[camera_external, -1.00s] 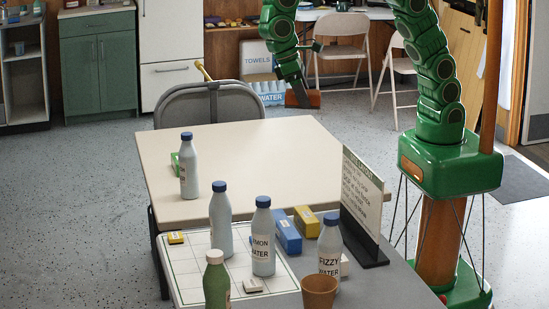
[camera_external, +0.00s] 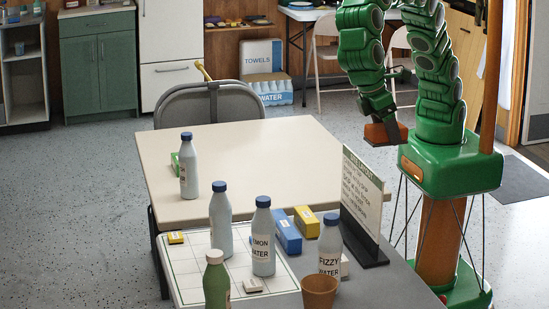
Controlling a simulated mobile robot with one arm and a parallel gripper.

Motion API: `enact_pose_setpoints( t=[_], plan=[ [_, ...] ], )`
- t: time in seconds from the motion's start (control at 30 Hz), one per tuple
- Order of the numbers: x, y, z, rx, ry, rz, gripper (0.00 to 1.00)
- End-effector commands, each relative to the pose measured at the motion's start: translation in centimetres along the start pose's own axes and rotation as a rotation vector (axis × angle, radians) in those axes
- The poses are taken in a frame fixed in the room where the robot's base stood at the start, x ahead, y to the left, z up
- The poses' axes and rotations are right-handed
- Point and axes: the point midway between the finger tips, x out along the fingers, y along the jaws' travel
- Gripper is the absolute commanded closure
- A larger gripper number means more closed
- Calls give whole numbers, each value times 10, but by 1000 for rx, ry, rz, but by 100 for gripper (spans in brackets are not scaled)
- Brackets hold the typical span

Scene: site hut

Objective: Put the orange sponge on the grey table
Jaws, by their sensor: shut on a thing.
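My gripper (camera_external: 388,122) is at the upper right, shut on the orange sponge (camera_external: 376,135), which shows as a brownish-orange block at the fingertips. It is held in the air, to the right of the cream table's far right corner. The grey table (camera_external: 390,292) is in the foreground, nearer the camera than the sponge. Part of the grey top is hidden by the things on it.
The grey table carries a white gridded board (camera_external: 186,288), several bottles, a brown cup (camera_external: 319,291), blue (camera_external: 287,232) and yellow boxes (camera_external: 306,221) and an upright sign (camera_external: 360,200). Its right front part is bare. The cream table (camera_external: 270,160) is mostly clear.

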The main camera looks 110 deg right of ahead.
Motion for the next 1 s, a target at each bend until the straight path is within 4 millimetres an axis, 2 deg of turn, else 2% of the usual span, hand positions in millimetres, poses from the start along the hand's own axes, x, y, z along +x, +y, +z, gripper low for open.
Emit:
enact_pose_setpoints(
  t=[0.03, 0.2, 0.63, 0.87, 1.0],
  plan=[
    [4, -11, 7, -16, -1, 7, 68],
    [12, -35, 25, -50, -4, 21, 68],
    [26, -76, 60, -112, -7, 44, 68],
    [52, -74, 48, -109, -8, 43, 68],
    [75, -74, 39, -108, -8, 44, 68]
  ],
)
